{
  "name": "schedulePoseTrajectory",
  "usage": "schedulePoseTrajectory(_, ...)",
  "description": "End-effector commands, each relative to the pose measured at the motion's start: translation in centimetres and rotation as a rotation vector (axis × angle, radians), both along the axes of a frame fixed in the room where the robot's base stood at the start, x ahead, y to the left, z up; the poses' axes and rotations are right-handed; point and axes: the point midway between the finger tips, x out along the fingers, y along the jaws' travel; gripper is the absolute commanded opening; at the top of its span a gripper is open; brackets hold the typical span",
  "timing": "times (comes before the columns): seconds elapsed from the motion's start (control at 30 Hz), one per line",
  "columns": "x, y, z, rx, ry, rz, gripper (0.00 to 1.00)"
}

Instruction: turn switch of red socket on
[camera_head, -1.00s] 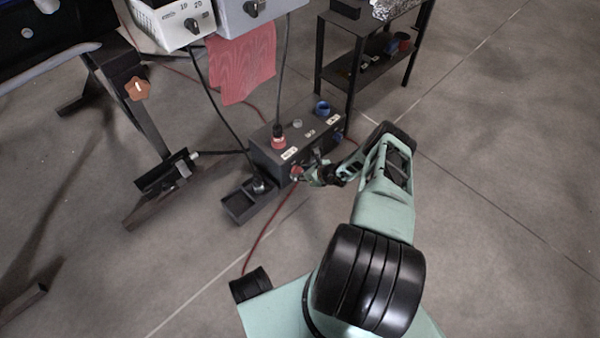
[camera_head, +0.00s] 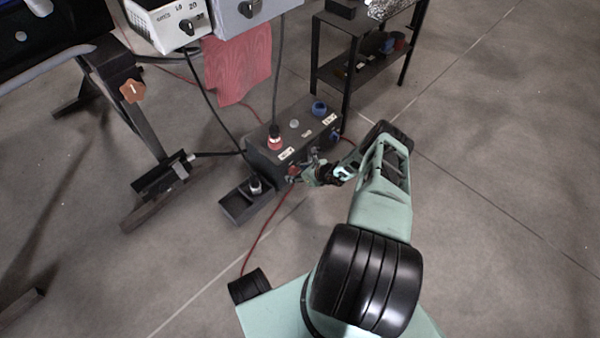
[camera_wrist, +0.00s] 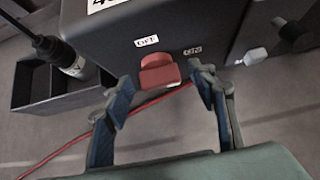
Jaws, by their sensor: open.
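In the head view my gripper (camera_head: 312,172) is at the box front.
A blue socket (camera_head: 319,109) is at the box's right end. An open dark tray (camera_head: 238,208) with a plug (camera_head: 255,186) lies left of the box. A red cable (camera_head: 262,235) runs across the floor. A black shelf (camera_head: 362,68) stands behind.

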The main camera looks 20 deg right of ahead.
Motion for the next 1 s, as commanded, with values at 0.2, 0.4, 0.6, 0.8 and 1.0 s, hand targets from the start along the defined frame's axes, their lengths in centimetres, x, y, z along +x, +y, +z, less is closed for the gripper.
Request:
schedulePoseTrajectory(0.2,-0.9,-0.6,1.1,0.002,0.000,-0.004,0.52)
schedulePoseTrajectory(0.4,-2.8,-1.3,3.2,0.001,-0.002,-0.004,0.52)
schedulePoseTrajectory(0.6,-5.0,-2.0,5.5,0.001,0.000,-0.002,0.52)
schedulePoseTrajectory(0.8,-6.8,-2.7,7.5,0.000,-0.001,-0.001,0.52)
schedulePoseTrajectory(1.0,-7.8,-3.0,8.4,-0.001,0.000,-0.001,0.52)
